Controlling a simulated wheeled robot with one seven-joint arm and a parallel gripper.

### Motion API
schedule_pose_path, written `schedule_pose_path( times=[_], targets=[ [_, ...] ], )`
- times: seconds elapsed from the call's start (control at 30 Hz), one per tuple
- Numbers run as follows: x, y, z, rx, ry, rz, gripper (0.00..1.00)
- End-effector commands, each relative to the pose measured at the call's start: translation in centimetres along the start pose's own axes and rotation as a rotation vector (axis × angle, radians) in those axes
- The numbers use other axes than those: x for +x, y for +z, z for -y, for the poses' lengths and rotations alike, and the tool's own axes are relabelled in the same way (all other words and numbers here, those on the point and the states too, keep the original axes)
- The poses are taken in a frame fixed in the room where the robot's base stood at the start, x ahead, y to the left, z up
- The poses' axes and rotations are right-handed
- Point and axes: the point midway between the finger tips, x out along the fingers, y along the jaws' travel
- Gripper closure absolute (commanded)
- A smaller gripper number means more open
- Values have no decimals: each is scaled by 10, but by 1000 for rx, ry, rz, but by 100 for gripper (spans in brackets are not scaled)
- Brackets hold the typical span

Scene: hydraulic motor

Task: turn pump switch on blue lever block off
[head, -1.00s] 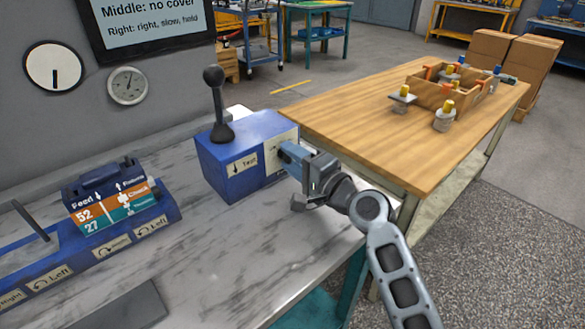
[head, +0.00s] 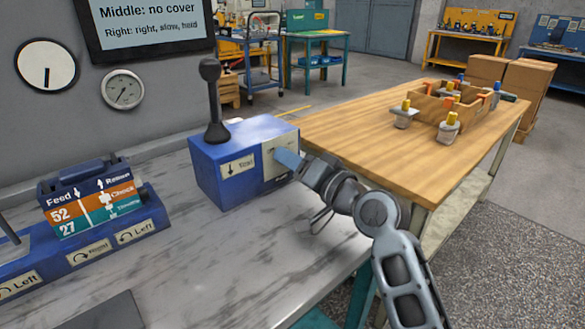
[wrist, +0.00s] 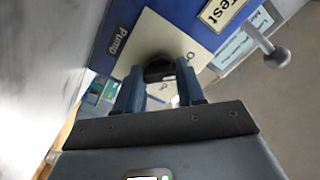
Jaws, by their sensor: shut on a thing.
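The blue lever block (head: 208,180) stands on the marble-topped bench, with a black ball-topped lever (head: 212,100) upright on it. A cream plate is on its right-hand face. My gripper (head: 288,159) reaches that face from the right, with its fingertips at the plate. In the wrist view, the plate (wrist: 152,32) lies beside a "Pump" label (wrist: 121,41). There my gripper's fingers (wrist: 158,74) are shut on the dark pump switch (wrist: 158,68), which they partly hide. The switch's exact position is hard to read.
A blue control panel (head: 75,258) with "Left" labels sits left of the block. A wooden table (head: 370,150) with a parts crate (head: 432,108) stands to the right. A sign (head: 150,22), a clock (head: 46,66) and a gauge (head: 122,90) hang on the wall. Bare marble lies in front of the block.

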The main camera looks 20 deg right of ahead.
Motion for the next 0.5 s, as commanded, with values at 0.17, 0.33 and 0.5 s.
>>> schedule_pose_path(
  times=[0.17, 0.33, 0.5],
  targets=[
    [0, 3, -2, -28, 2, 5, 92],
    [0, 2, -1, -37, 2, 6, 92],
    [0, 2, -1, -37, 2, 6, 92]
  ],
)
